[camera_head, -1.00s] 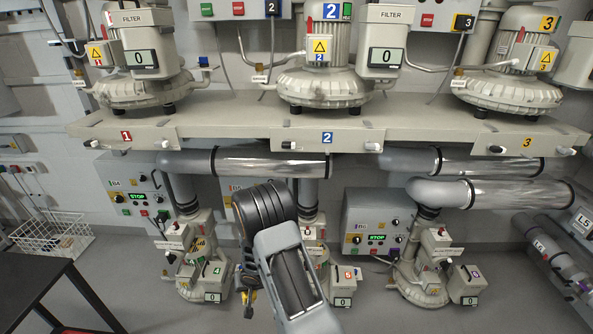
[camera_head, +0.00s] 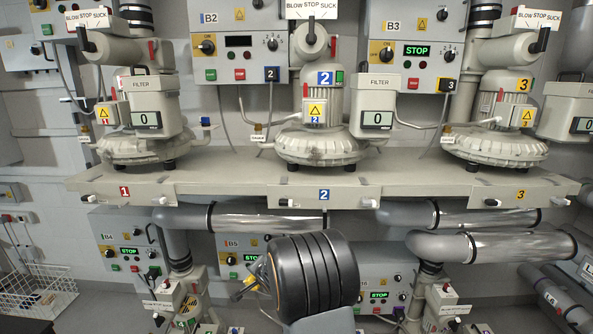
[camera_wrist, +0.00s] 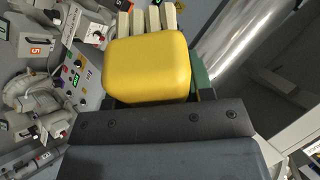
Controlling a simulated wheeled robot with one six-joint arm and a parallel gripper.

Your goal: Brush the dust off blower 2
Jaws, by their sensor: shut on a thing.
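Blower 2 (camera_head: 322,142) stands on the shelf in the middle of the head view, a cream machine with a round, ribbed casing and a blue "2" label on its motor. Its lower casing looks mottled grey; I cannot tell how much of that is dust. My gripper (camera_head: 256,279) is below the shelf, left of my dark wrist link and apart from the blower. In the wrist view it is shut on a brush with a yellow body (camera_wrist: 147,70) and pale bristles (camera_wrist: 150,20) pointing away from the camera. Green finger parts show beside and behind the yellow body.
The shelf's front edge (camera_head: 240,192) lies between my gripper and blower 2. Blower 1 (camera_head: 135,145) and blower 3 (camera_head: 495,145) stand either side. Filter box 2 (camera_head: 375,105) adjoins blower 2 at right. Pipes (camera_head: 265,218) run below the shelf.

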